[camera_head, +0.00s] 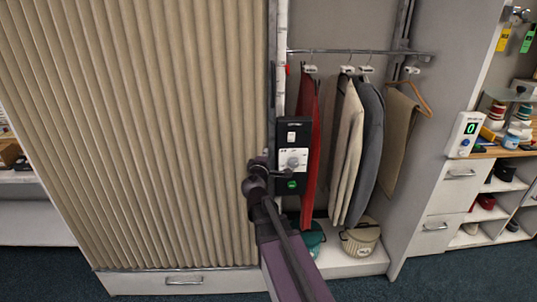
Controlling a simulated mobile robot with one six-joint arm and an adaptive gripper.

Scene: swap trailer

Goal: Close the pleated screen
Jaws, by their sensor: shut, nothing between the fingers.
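The beige pleated screen (130,130) hangs in vertical folds across the left part of the wardrobe. Its right edge is near the middle of the view, and the bay to the right is uncovered. A black control panel (292,126) with a pale dial plate and a green button stands by that edge. My purple arm reaches up from the bottom. My gripper (284,174) is dark and small in front of the panel's lower part, shut and empty. Whether it touches the panel cannot be told.
Red, cream and grey garments (347,150) hang from a metal rail (350,51) in the open bay. Baskets (361,238) stand below. A drawer unit (440,205) and shelves are at right. Dark carpet (45,272) shows at lower left.

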